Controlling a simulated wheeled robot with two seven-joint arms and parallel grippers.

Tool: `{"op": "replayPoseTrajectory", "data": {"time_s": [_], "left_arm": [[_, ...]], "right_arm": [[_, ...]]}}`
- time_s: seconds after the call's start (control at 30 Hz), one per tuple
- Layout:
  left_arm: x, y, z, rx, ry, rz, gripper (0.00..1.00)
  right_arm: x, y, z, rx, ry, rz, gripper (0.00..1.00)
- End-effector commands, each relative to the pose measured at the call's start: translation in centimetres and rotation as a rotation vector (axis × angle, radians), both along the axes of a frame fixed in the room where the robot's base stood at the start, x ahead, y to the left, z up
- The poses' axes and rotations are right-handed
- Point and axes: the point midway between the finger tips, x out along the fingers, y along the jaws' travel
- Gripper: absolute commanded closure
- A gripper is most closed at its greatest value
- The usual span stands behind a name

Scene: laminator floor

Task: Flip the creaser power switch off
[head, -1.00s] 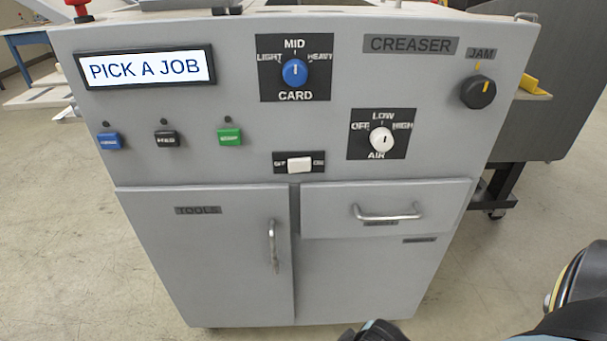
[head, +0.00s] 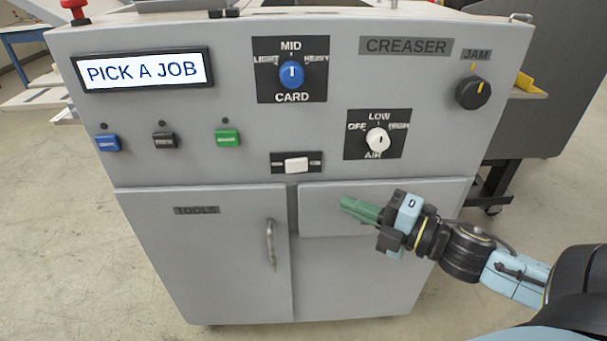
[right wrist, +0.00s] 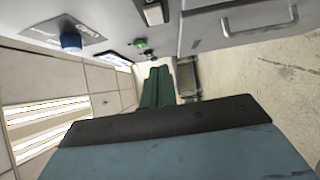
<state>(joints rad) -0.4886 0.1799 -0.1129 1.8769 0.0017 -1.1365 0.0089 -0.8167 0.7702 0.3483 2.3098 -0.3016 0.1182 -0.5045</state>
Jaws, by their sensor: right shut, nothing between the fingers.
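The creaser (head: 250,165) is a grey cabinet facing me. Its white rocker power switch (head: 296,165) sits on a small dark plate at the lower middle of the panel, between small labels too blurred to read now. The switch also shows at the top of the right wrist view (right wrist: 153,13). My right gripper (head: 343,203) has green fingers, shut and empty. It is in front of the drawer, below and right of the switch, pointing left and apart from it. My left gripper is not in view.
Above the switch are the blue card knob (head: 291,74) and the white air knob (head: 377,139). A black jam knob (head: 473,93) is at right. Blue, black and green (head: 227,138) buttons and a lit "PICK A JOB" screen (head: 143,71) are at left. A tools door handle (head: 270,244) sticks out below.

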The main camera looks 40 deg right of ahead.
Motion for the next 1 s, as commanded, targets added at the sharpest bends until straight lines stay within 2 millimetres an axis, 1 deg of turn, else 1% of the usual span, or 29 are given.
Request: {"op": "replayPoseTrajectory", "data": {"time_s": [0.17,0.3,0.4,0.63,1.0], "left_arm": [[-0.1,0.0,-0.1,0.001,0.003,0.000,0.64],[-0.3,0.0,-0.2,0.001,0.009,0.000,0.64],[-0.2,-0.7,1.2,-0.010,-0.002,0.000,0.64],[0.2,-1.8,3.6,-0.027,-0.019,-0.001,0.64],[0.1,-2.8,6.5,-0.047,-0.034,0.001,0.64]], "right_arm": [[0.1,0.0,0.0,0.003,0.001,-0.002,1.00],[0.8,0.3,-0.1,0.003,0.000,0.000,1.00],[1.9,0.7,-0.1,0.003,-0.002,0.000,1.00],[4.7,1.9,-0.1,0.002,-0.001,-0.001,1.00],[8.5,3.4,0.0,0.004,-0.002,-0.002,1.00]]}}
